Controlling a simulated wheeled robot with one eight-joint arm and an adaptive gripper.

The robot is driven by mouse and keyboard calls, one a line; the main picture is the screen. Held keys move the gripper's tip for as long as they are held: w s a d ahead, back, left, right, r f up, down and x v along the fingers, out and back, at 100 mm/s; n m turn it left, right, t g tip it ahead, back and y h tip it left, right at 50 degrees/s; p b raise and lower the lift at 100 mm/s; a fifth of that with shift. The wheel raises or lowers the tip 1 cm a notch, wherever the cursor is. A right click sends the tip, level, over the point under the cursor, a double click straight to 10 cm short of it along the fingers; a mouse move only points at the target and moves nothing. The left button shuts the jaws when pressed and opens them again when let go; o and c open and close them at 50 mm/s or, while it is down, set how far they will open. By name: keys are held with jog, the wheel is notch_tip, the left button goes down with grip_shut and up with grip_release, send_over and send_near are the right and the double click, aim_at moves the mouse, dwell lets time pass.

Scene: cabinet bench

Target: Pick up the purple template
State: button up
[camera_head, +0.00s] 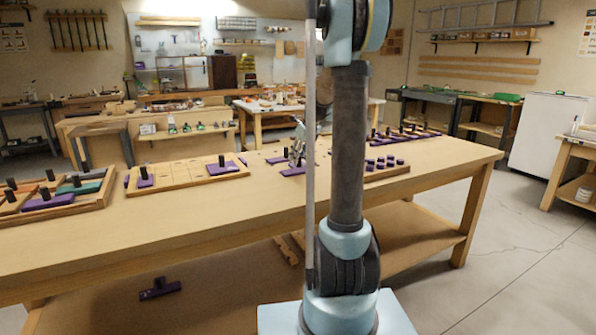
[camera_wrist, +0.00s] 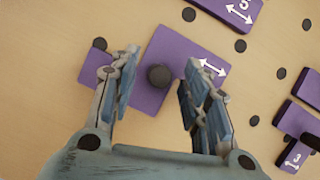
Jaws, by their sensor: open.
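A purple template (camera_wrist: 160,50) with a dark round knob (camera_wrist: 159,76) lies flat on the wooden surface in the wrist view. It has a double-headed white arrow on its right side. My gripper (camera_wrist: 161,60) is open above it, with one finger on each side of the knob and a gap to both. In the head view my gripper (camera_head: 297,152) is low over the bench, partly beside my arm. A purple piece (camera_head: 292,171) shows just below it. Whether the fingers touch the template cannot be told.
The wrist view also shows purple pieces at top right (camera_wrist: 232,8) and right (camera_wrist: 297,120), and dark round spots on the wood. On the bench (camera_head: 235,213), a wooden board (camera_head: 185,177) with purple pieces stands left, and a block with purple knobs (camera_head: 385,172) right.

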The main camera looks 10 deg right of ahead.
jog(key=shift+x, duration=0.9)
grip_shut()
jog(key=shift+r, duration=0.2)
